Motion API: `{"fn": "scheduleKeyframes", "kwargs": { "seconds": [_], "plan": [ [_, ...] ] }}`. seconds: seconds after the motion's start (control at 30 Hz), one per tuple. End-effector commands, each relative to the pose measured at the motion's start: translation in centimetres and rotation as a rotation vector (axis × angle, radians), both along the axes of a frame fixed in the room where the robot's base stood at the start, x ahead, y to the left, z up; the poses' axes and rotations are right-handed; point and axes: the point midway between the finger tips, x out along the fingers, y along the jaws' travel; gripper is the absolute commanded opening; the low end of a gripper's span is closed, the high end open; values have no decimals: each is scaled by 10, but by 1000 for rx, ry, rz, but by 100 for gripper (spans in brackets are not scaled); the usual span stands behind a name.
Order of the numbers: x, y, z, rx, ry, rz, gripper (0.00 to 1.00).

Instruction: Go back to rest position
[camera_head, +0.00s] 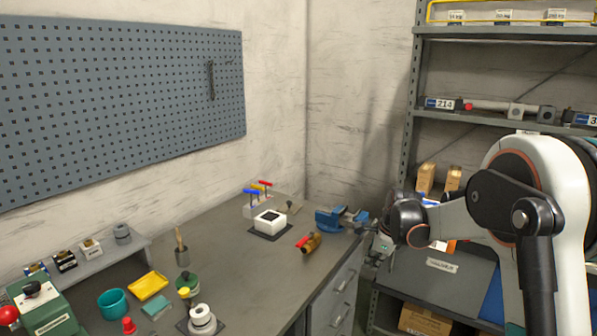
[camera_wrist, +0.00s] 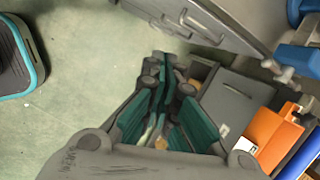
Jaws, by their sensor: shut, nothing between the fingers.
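My gripper (camera_head: 377,252) is at the right of the head view, beside the bench's right end and in front of the shelf rack. In the wrist view my gripper (camera_wrist: 163,68) has its fingertips together, with nothing seen between them. My white and black arm reaches in from the right edge and hides part of the rack. In the head view the gripper is small and partly hidden by my own wrist.
The grey workbench (camera_head: 235,235) carries a blue vise (camera_head: 335,217) near the gripper, a white block (camera_head: 270,222) and a yellow tray (camera_head: 147,286). The shelf rack (camera_head: 410,120) stands at right. Drawers (camera_wrist: 215,22) and an orange box (camera_wrist: 273,138) show in the wrist view, with open floor (camera_wrist: 75,70) left.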

Motion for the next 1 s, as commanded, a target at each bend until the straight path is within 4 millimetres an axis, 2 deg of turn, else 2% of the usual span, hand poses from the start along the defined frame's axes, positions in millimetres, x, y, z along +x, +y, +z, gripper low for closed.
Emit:
{"fn": "scheduleKeyframes", "kwargs": {
  "seconds": [0.03,0.2,0.5,0.73,1.0],
  "plan": [
    [-13,3,17,-23,-19,54,0],
    [-54,9,63,-116,-88,259,0],
    [-138,17,121,-296,-194,618,0],
    [-206,22,146,-447,-263,892,0],
    [-286,25,152,-637,-325,1213,0]
  ]
}}
